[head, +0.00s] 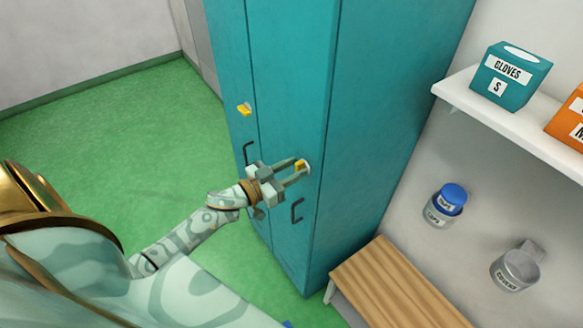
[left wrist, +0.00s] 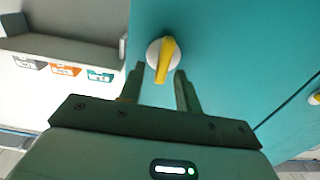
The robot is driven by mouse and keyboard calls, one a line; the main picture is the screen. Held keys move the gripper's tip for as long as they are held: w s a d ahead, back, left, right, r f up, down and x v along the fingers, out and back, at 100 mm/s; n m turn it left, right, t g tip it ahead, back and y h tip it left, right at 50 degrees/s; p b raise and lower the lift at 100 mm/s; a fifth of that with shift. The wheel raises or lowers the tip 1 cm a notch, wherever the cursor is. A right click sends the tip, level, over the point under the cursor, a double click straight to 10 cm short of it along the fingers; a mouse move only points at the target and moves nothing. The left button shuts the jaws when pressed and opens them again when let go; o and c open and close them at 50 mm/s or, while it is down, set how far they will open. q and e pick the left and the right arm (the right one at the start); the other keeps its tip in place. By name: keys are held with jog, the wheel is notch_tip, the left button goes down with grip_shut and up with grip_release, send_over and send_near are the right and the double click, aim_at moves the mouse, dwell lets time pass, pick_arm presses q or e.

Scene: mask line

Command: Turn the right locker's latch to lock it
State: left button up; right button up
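The right locker (head: 285,90) is teal, with a dark handle (head: 297,210) low on its door. Its latch is a yellow lever on a round white disc (head: 301,165). The latch also shows in the left wrist view (left wrist: 165,58), where the lever runs nearly upright in the picture, slightly slanted. My left gripper (head: 298,170) is at the latch, and its fingers are open. In the left wrist view the fingertips (left wrist: 159,75) lie either side of the lever's lower end, with gaps visible. Contact cannot be told. My right gripper is not in view.
The left locker's yellow latch (head: 244,109) and dark handle (head: 249,152) are beside it. A wooden bench (head: 385,285) stands right of the lockers. A white shelf (head: 500,115) holds a teal gloves box (head: 509,76) and an orange box (head: 570,120). Green floor (head: 130,150) at left is clear.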

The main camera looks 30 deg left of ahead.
pick_arm(q)
jog(key=shift+c, duration=1.2)
grip_shut()
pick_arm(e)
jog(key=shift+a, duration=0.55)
